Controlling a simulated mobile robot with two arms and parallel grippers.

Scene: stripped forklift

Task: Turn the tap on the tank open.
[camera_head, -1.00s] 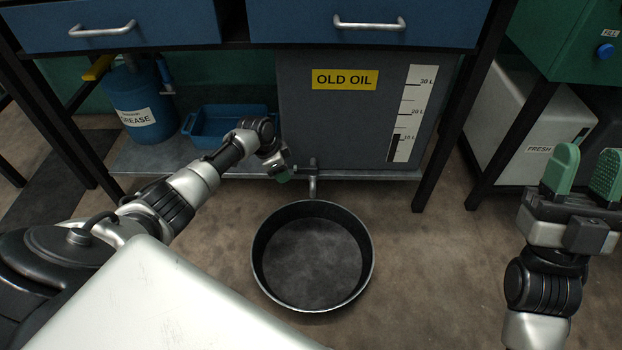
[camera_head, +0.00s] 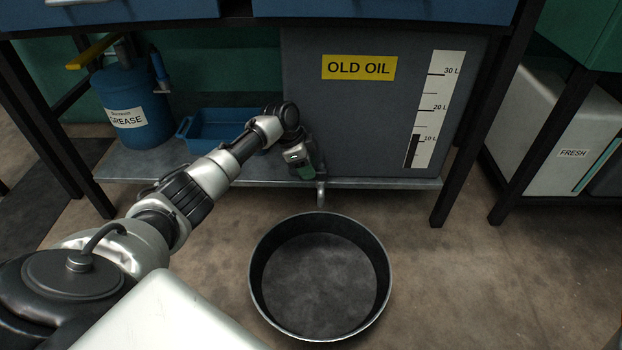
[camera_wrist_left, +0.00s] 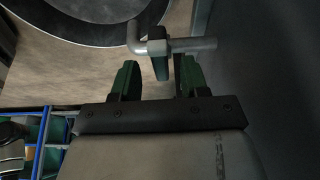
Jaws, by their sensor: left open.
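The grey OLD OIL tank (camera_head: 350,120) stands on the low shelf, with a level scale on its right side. Its tap (camera_head: 320,194) shows at the tank's lower front edge, spout down; my left gripper partly hides it. In the left wrist view the tap (camera_wrist_left: 180,45) is a grey pipe with a bent spout and a dark handle (camera_wrist_left: 160,65). My left gripper (camera_head: 303,170) is close to the tap in front of the tank. Its open green fingers (camera_wrist_left: 157,75) have the handle between or just beyond their tips; I cannot tell if they touch it. My right gripper is out of view.
A round black pan (camera_head: 320,285) lies on the floor below the tap. A blue grease drum (camera_head: 125,105) and a blue tray (camera_head: 225,130) stand on the shelf (camera_head: 385,183) to the left. A table leg (camera_head: 470,130) stands right of the tank.

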